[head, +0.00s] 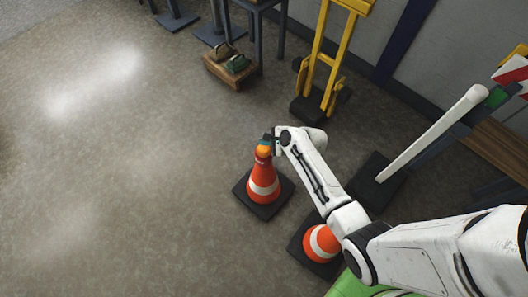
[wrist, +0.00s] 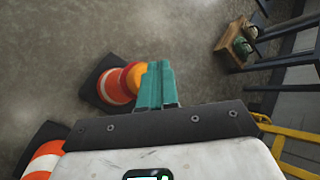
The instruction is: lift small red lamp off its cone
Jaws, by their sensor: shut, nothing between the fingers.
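An orange-and-white cone (head: 263,183) stands upright on a dark square base. A small lamp (head: 263,151) on its top looks orange, not clearly red; it also shows in the wrist view (wrist: 134,75). My gripper (head: 267,141) is at the cone's top, right by the lamp. In the wrist view its teal fingers (wrist: 158,68) are together, empty, and overlap the lamp's right edge. I cannot tell whether they touch it.
A yellow hand truck (head: 328,60) and a low wooden crate with green items (head: 232,66) stand behind. A white post (head: 432,134) leans at the right. A green object (head: 358,285) lies at the bottom edge. The floor at left is clear.

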